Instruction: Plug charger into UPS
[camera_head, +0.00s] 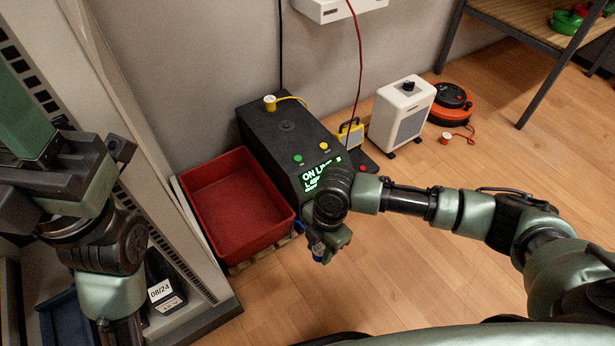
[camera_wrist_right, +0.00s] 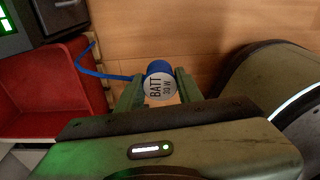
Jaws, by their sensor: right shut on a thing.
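The charger (camera_wrist_right: 158,82) is a blue cylinder with a white end face reading "BATT". It is held between the two green fingers of my right gripper (camera_wrist_right: 158,92). A blue cable (camera_wrist_right: 105,75) runs from the charger to the left. In the head view my right gripper (camera_head: 322,250) hangs in front of the UPS, low over the floor, apart from it. The UPS (camera_head: 262,140) is a black box with a lit green "ON LINE" display; my arm hides part of its front. My left arm shows at the left, but its fingertips are not visible.
A red bin (camera_head: 238,220) stands left of the UPS. A yellow-white plug (camera_head: 270,102) sits on top of the UPS. A small yellow unit (camera_head: 350,133), a white heater (camera_head: 402,115) and an orange cable reel (camera_head: 450,102) stand to the right. A rack (camera_head: 130,110) is at left.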

